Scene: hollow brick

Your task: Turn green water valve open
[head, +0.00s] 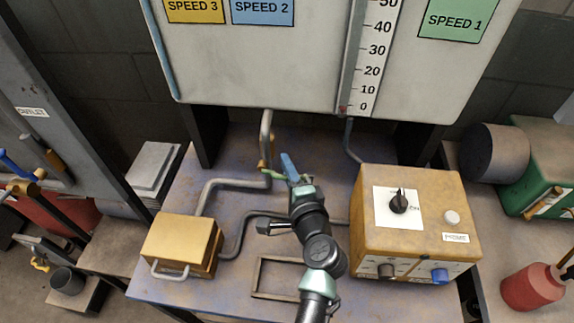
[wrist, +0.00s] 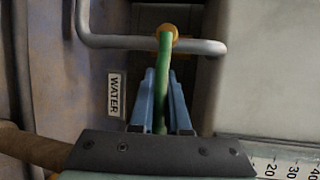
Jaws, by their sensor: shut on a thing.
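The green water valve handle (wrist: 165,75) is a long thin lever on a brass fitting (wrist: 168,32) in the wrist view. The fitting sits on a grey metal pipe (wrist: 200,46), and the handle points across the pipe run seen there. My gripper (wrist: 164,100) is shut on the handle, with one blue finger on each side. In the head view my gripper (head: 289,166) is beside the vertical pipe (head: 266,135) under the big panel. There the handle is mostly hidden by my gripper. A WATER label (wrist: 116,95) is left of the handle in the wrist view.
A brass-coloured box (head: 183,243) stands at the left of the worn blue table (head: 160,290). A yellow control box (head: 420,225) with a knob stands at the right. The speed panel (head: 270,65) overhangs the back. A low empty frame (head: 275,277) lies near my arm.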

